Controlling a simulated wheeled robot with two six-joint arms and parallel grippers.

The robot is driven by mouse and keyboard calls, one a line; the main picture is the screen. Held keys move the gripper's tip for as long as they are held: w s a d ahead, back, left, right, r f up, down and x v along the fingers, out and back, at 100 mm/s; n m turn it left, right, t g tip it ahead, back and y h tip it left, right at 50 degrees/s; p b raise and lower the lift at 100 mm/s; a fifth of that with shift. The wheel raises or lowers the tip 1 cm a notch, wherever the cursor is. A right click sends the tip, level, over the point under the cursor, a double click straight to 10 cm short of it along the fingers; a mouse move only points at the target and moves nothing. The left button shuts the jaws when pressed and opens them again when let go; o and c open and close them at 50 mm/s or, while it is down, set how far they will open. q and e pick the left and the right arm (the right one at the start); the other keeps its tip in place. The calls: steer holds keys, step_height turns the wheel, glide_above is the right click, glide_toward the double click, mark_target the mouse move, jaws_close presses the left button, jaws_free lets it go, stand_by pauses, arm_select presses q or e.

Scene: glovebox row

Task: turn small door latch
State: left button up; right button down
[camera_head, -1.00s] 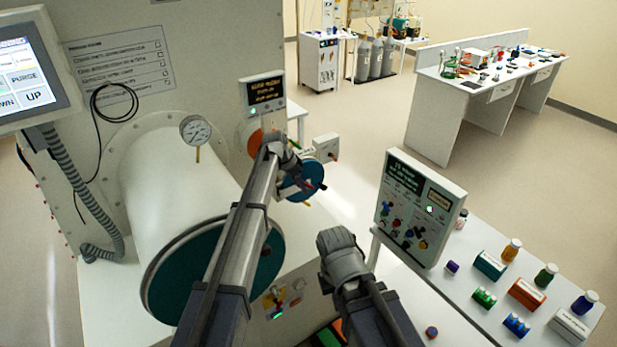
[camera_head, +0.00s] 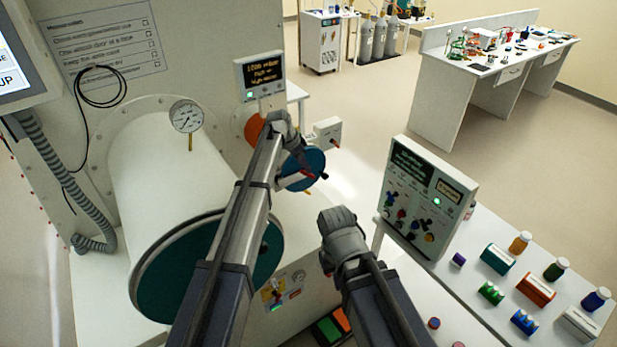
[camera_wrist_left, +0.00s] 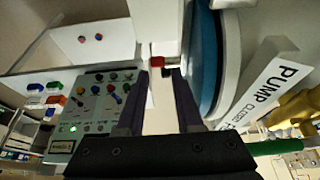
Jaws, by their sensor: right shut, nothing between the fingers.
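The small round door (camera_head: 312,160) has a blue face and sits beyond the end of my left arm. In the left wrist view its blue disc (camera_wrist_left: 203,50) is seen edge-on, right of the fingers. My left gripper (camera_wrist_left: 162,72) is open, its two dark fingers apart. A small red piece (camera_wrist_left: 157,63), perhaps the latch's tip, shows just beyond and between the fingertips; I cannot tell whether they touch it. In the head view the left fingers and latch are partly hidden. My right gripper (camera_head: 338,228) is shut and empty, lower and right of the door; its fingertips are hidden.
The large cylinder (camera_head: 165,180) with its teal door and a gauge (camera_head: 186,116) stands left. A control panel (camera_head: 420,200) stands right of my right gripper. Bottles and coloured boxes (camera_head: 535,290) cover the bench at lower right. A small white box (camera_head: 327,130) is beside the small door.

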arm_select(q)
steer(key=b+x, duration=0.4)
steer(key=x, duration=0.1)
steer(key=shift+f, duration=0.3)
steer(key=shift+r, duration=0.1)
steer(key=shift+c, duration=0.2)
jaws_close()
steer(key=shift+d, duration=0.1)
